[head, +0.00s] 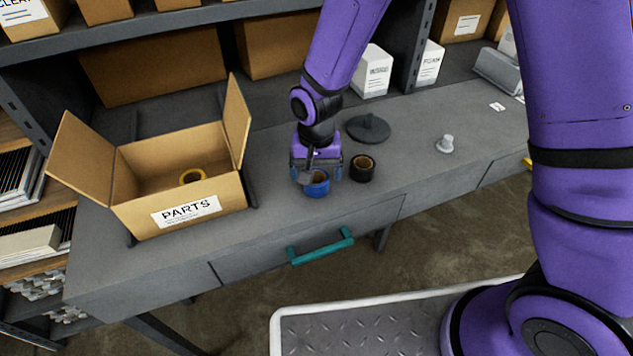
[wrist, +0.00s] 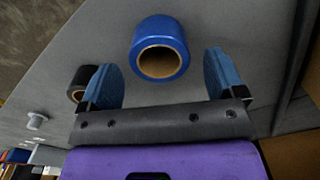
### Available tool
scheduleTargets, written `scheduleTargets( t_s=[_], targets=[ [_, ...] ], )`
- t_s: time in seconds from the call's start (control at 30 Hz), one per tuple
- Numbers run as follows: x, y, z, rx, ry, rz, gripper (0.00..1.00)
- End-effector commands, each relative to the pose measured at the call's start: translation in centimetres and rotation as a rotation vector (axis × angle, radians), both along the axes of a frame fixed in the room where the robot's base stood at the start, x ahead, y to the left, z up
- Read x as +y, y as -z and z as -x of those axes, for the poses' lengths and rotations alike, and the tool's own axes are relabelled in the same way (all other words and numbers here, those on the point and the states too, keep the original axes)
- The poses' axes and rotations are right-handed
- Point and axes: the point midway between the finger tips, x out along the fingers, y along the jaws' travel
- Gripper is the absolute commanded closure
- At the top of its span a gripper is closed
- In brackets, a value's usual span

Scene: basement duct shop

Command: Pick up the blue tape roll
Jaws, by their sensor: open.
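The blue tape roll (head: 317,186) lies on the grey bench top near its front edge, just right of the parts box. In the wrist view the blue tape roll (wrist: 160,48) shows its brown core and sits centred ahead of the gap between the fingers. My gripper (head: 317,172) is directly over the roll in the head view and hides part of it. In the wrist view my gripper (wrist: 161,80) is open, with its two blue fingers apart and nothing between them. I cannot tell whether a finger touches the roll.
A black tape roll (head: 362,168) stands close to the right of the blue one. An open cardboard parts box (head: 150,217) holding a yellow roll (head: 192,176) is at left. A dark round lid-like object (head: 368,127) lies behind. A small grey knob (head: 445,144) stands farther right.

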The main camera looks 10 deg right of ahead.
Motion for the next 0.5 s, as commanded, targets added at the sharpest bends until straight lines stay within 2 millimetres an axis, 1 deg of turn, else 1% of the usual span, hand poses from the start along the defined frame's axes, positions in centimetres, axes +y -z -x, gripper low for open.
scheduleTargets(
  t_s=[0.03,0.2,0.3,0.5],
  targets=[
    [-0.1,0.9,0.0,0.003,0.000,0.002,0.11],
    [-0.1,2.8,0.0,0.002,-0.001,0.002,0.11],
    [-0.1,3.2,0.0,0.000,-0.001,0.000,0.11],
    [-0.1,3.3,-0.1,-0.001,-0.001,0.000,0.11]
  ],
)
